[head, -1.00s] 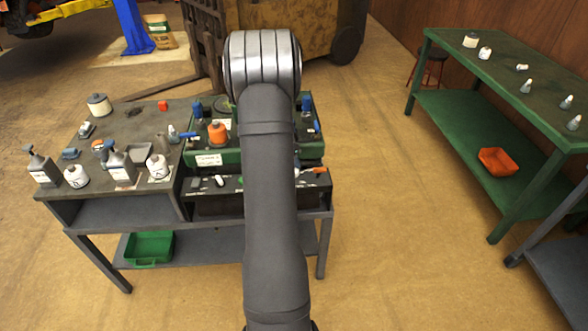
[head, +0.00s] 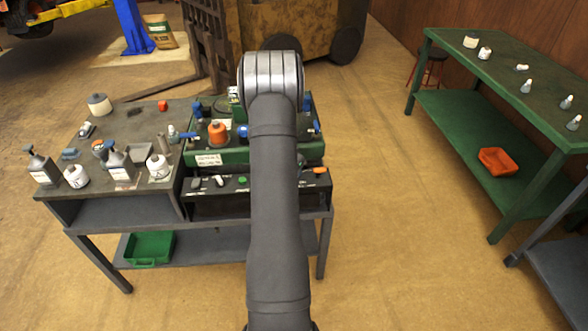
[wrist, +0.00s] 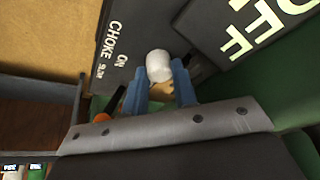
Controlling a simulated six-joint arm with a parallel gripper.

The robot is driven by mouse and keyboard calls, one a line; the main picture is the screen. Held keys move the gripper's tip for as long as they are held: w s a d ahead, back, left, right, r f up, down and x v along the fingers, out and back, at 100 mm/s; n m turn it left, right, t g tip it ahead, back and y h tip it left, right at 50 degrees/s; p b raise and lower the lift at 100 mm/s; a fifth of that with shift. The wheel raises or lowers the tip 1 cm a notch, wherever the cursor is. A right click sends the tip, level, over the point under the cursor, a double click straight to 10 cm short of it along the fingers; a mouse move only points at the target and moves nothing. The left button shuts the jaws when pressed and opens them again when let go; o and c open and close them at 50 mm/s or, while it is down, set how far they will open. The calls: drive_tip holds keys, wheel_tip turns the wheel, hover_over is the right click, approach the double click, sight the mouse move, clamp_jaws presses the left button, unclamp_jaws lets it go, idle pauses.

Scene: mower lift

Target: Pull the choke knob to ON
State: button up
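In the wrist view, a white rounded knob (wrist: 159,66) stands beside dark panel lettering reading "ON" and "CHOKE". My gripper (wrist: 160,72) has two blue fingers, spread apart, with their tips on either side of the knob's near part. I cannot tell whether either finger touches it. The dark control panel (wrist: 118,42) lies behind the knob. In the head view the panel (head: 262,186) runs along the bench's front, below a green machine (head: 235,153). My arm hides the gripper and the choke knob there.
A dark plate with big "OFF" lettering (wrist: 235,30) is close to the right finger. An orange-tipped lever (head: 320,170) is at the panel's right end. A green button (head: 242,181) and small knobs are at its left. Bottles (head: 42,165) crowd the bench's left side.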

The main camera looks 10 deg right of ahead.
clamp_jaws()
drive_tip(key=shift+s, duration=1.75)
drive_tip(key=o, duration=0.7)
unclamp_jaws()
drive_tip(key=shift+s, duration=0.1)
drive_tip(key=shift+a+r, duration=0.15)
drive_tip(key=shift+r, duration=0.35)
drive_tip(key=v, duration=1.6)
drive_tip(key=shift+r, duration=0.2)
